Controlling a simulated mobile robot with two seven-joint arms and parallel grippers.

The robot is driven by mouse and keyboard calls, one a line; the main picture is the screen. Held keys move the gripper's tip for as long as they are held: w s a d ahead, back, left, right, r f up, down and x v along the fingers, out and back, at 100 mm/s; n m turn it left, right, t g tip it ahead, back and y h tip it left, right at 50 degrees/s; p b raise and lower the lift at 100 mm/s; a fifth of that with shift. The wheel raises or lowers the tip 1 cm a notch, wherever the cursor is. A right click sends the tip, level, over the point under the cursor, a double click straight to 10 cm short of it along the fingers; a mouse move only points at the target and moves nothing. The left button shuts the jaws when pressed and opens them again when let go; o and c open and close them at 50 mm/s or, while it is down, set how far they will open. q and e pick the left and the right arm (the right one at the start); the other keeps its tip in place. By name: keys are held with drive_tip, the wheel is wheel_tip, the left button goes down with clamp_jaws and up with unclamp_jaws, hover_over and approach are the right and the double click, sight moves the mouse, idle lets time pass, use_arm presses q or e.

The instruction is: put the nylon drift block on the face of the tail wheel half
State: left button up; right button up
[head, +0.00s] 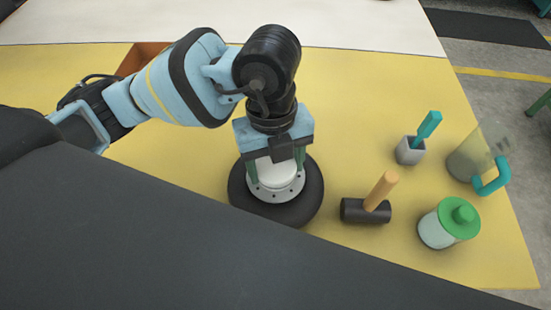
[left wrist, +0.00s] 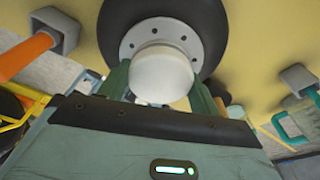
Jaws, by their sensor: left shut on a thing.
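The nylon drift block, a short white cylinder (head: 277,173), is between the green fingers of my left gripper (head: 277,169), which is shut on it. The block also shows in the left wrist view (left wrist: 160,76). The tail wheel half is a pale grey disc with a ring of holes (head: 278,195), set in a black tyre (head: 308,205) lying flat. In the left wrist view, the disc (left wrist: 128,42) shows just beyond the block. The block covers the disc's middle; I cannot tell whether they touch. My right gripper is not in view.
A mallet with black head (head: 352,210) and wooden handle stands right of the tyre. Farther right are a green-lidded jar (head: 436,232), a grey cup (head: 408,152) with a teal tool and a clear mug (head: 466,160) with teal handle. Yellow surface (head: 370,110) behind is clear.

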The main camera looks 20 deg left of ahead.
use_arm(q)
drive_tip(key=o, duration=1)
drive_tip(key=shift+f, duration=0.15)
drive_tip(key=shift+o, duration=0.2)
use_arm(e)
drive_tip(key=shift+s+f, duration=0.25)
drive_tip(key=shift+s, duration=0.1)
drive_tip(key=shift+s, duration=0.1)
use_arm(q)
wheel_tip(320, 180, up, 12)
drive_tip(key=w+a+p, duration=0.1)
drive_tip(key=shift+w+p, duration=0.25)
drive_tip(key=shift+p, duration=0.05)
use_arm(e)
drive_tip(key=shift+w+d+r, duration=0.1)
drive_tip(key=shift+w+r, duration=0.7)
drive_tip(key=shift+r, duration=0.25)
use_arm(q)
drive_tip(key=shift+a, duration=0.1)
